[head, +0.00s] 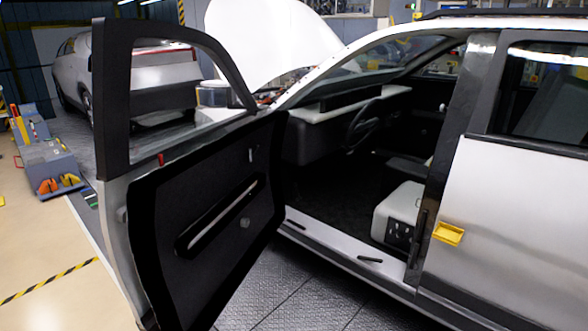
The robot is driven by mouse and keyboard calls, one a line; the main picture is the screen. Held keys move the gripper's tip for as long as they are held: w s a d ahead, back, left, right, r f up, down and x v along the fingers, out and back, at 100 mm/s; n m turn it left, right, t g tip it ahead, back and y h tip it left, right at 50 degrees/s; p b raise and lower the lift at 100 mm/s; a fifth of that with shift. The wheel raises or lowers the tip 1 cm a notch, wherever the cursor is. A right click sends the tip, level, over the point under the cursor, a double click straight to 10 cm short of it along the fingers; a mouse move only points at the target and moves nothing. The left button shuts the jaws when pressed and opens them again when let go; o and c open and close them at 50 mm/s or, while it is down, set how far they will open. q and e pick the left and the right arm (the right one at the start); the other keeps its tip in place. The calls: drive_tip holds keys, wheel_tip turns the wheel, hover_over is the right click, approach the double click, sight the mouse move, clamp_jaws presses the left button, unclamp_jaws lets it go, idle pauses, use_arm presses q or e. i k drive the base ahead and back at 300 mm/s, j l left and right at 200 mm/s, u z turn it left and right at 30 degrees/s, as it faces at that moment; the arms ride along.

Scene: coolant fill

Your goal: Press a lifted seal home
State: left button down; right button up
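A silver car stands with its front door (205,215) swung wide open toward the left. The door opening shows a pale sill (335,252). Two short dark pieces lie along the sill, one nearer (369,260) and one farther (296,224). A narrow dark strip (417,236) stands upright at the foot of the pillar (465,110) between the doors. I cannot tell which of these, if any, is the lifted seal. Neither of my grippers shows in the head view.
A yellow piece (448,233) sits on the closed rear door (510,225). The seat (398,215) and steering wheel (362,122) show inside. The hood (270,40) is raised. A second car (160,75) and grey-blue bins (48,160) stand left.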

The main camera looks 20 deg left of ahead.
sight(359, 256)
drive_tip(key=i+j+u, duration=0.15)
drive_tip(key=i+u, duration=0.15)
drive_tip(key=i, duration=0.4)
drive_tip(key=i+u, duration=0.25)
drive_tip(key=i, duration=0.45)
drive_tip(key=i+l+u, duration=0.3)
drive_tip(key=i, duration=0.4)
drive_tip(key=j, duration=0.1)
